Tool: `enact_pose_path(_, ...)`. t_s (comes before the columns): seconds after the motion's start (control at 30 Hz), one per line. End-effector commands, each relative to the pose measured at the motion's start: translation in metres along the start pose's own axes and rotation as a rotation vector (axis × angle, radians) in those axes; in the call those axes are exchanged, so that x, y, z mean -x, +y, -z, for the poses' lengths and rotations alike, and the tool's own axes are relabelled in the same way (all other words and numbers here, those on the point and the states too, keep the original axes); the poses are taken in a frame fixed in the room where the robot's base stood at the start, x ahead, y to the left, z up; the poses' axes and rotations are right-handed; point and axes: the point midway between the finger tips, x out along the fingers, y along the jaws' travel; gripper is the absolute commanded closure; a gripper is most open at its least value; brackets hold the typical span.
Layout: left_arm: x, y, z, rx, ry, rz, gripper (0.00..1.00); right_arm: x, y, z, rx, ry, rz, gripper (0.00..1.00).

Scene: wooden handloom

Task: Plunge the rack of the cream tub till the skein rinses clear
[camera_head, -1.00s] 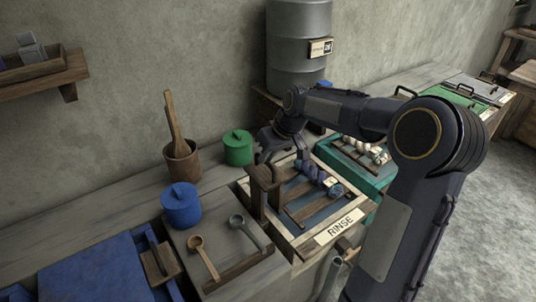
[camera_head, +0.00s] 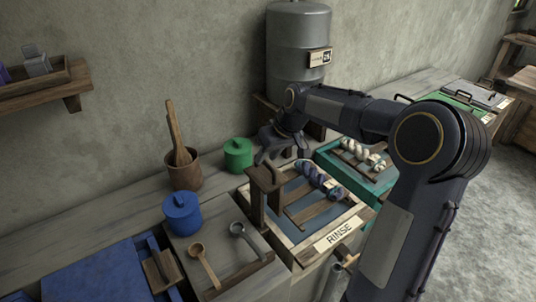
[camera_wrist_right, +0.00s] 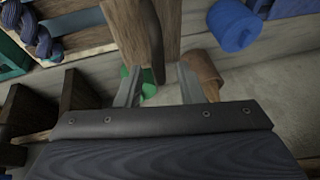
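The cream tub (camera_head: 283,243) has a white RINSE label on its front. Its rack (camera_head: 321,212) has dark wooden slats and a wooden handle (camera_head: 265,178) at the left. A twisted blue, purple and white skein (camera_head: 320,180) lies across the rack; it also shows in the right wrist view (camera_wrist_right: 38,30). My right gripper (camera_head: 281,158) is above the handle. In the right wrist view its fingers (camera_wrist_right: 159,72) stand apart, with the handle's wood near the tips and gaps between. Contact with the handle is unclear. My left gripper is out of view.
A teal tub (camera_head: 330,163) with a pale skein stands to the right. At left are a green tin (camera_head: 238,153), a blue jar (camera_head: 182,213), a pot of sticks (camera_head: 184,172) and a board with two ladles (camera_head: 203,265). A metal drum (camera_head: 298,45) stands behind.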

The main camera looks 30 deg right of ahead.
Motion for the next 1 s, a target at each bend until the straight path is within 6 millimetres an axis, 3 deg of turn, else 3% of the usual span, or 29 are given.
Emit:
enact_pose_path(0.3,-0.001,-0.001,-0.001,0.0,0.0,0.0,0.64,0.05,0.0,0.001,0.0,0.007,-0.002,0.66)
enact_pose_path(0.5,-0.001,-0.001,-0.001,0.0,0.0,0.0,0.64,0.072,0.0,0.001,0.001,0.005,-0.001,0.66)
enact_pose_path(1.0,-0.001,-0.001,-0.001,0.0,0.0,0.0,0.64,0.081,-0.007,-0.007,-0.003,0.007,-0.001,0.66)
